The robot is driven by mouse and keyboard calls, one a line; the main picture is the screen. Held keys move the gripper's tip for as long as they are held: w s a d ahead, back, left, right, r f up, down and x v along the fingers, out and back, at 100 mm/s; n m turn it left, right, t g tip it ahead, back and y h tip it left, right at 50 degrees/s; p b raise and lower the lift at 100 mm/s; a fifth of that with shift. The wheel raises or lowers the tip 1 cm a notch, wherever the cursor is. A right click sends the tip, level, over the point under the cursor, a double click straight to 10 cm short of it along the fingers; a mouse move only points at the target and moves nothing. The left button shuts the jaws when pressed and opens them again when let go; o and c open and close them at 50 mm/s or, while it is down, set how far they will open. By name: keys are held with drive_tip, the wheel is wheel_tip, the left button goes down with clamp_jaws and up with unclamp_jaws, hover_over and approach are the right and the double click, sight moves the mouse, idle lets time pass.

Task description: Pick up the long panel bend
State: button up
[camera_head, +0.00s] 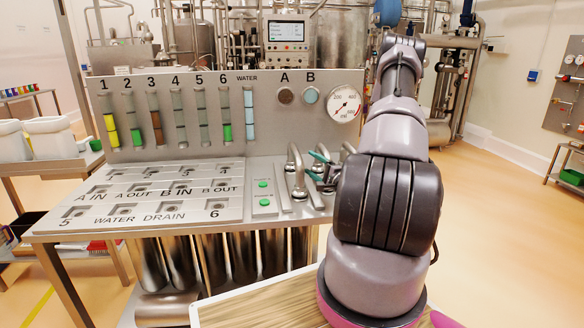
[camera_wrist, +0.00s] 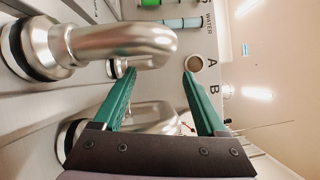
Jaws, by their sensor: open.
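Several shiny metal bends stand at the right of the steel panel table. One bend (camera_head: 297,172) rises beside my gripper in the head view. In the wrist view, a large bend (camera_wrist: 110,42) with a dark collar lies left of the fingers. Another bend (camera_wrist: 155,116) shows low down, partly behind the left finger and reaching into the space between the fingers. I cannot tell for sure which one is the long panel bend. My gripper (camera_head: 317,166) has two teal fingers, which show apart in the wrist view (camera_wrist: 160,73). It is open, and neither finger is clearly touching a bend.
The upright back panel (camera_head: 180,115) carries numbered colored tubes and a pressure gauge (camera_head: 344,103). Two green buttons (camera_head: 264,184) sit left of the bends. Labelled ports (camera_head: 125,209) fill the left of the table. White bins (camera_head: 50,138) stand at far left. Open floor lies right.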

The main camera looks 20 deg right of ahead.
sight(295, 153)
drive_tip(key=x, duration=1)
drive_tip(key=shift+w+a+r, duration=0.15)
drive_tip(key=shift+w+r, duration=0.05)
drive_tip(key=shift+c, duration=0.3)
clamp_jaws()
idle(0.9)
